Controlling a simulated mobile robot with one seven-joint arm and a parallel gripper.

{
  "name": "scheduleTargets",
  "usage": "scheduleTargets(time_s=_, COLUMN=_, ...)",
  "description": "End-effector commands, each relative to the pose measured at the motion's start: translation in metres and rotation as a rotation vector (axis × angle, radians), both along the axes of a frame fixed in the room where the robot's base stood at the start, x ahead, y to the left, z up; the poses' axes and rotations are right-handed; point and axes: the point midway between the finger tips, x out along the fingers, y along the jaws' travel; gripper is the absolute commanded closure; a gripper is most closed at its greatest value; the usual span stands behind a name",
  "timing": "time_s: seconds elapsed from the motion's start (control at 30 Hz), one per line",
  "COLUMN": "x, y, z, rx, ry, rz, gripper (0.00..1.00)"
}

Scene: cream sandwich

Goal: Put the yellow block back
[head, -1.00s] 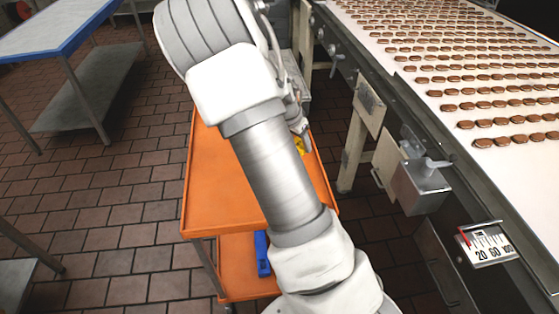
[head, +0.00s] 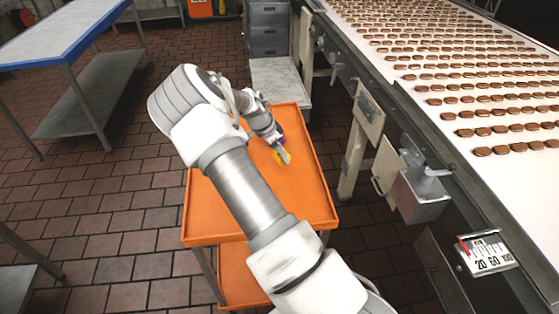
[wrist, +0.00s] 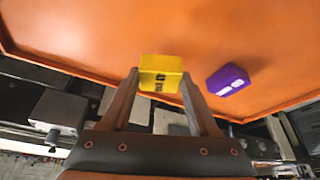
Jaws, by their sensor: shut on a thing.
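My gripper (head: 284,155) is over the orange top of the cart (head: 222,215) in the head view. It is shut on the yellow block (wrist: 160,66), which sits between the fingertips in the wrist view. I cannot tell whether the yellow block touches the cart top.
A blue-edged table (head: 60,40) stands at the left. The cart top has free room in front of the gripper.

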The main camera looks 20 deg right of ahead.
Motion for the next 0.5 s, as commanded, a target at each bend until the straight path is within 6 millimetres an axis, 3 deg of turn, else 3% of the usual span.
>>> scheduleTargets(time_s=0.3, x=0.0, y=0.0, z=-0.036, rx=0.0, ry=0.003, rz=0.001, gripper=1.0)
scheduleTargets(time_s=0.5, x=0.001, y=0.001, z=-0.04, rx=0.0, ry=-0.001, rz=0.001, gripper=1.0)
